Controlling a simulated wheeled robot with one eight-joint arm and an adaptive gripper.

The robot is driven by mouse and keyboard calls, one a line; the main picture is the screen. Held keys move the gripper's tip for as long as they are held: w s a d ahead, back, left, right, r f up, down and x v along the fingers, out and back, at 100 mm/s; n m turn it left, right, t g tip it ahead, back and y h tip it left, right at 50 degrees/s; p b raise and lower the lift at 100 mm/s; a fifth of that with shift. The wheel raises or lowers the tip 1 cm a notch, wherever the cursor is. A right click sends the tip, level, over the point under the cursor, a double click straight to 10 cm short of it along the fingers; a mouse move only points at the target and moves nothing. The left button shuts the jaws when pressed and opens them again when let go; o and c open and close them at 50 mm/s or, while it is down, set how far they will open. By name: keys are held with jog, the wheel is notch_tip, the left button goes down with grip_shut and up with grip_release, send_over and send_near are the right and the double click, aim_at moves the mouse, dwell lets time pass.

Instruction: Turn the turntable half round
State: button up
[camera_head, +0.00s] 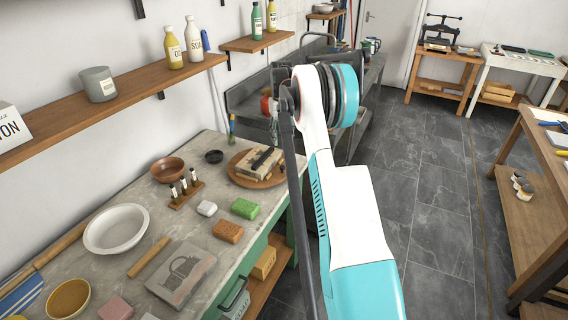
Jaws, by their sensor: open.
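The turntable (262,184) is a round wooden disc on the stone-topped bench at the left, near the bench's far right part. A pale block or stack (252,163) lies on it with a dark bar (263,158) across its top. The turntable's right edge comes close to my arm in the picture, and my arm partly covers the area beside it. My arm rises through the middle of the view, to the right of the turntable. I cannot make out my gripper's fingers here.
The bench (215,262) holds a brown bowl (168,170), a black dish (214,157), a rack of small bottles (186,192), sponges (245,208), a white basin (116,229) and a grey slab (181,276). Shelves (110,105) hang above. Floor (430,200) is clear at right.

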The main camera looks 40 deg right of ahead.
aim_at(282, 166)
notch_tip(282, 166, down, 14)
jog(key=b, duration=0.2)
jog(key=shift+r+b, duration=0.1)
jog(key=shift+b, duration=0.25)
grip_shut()
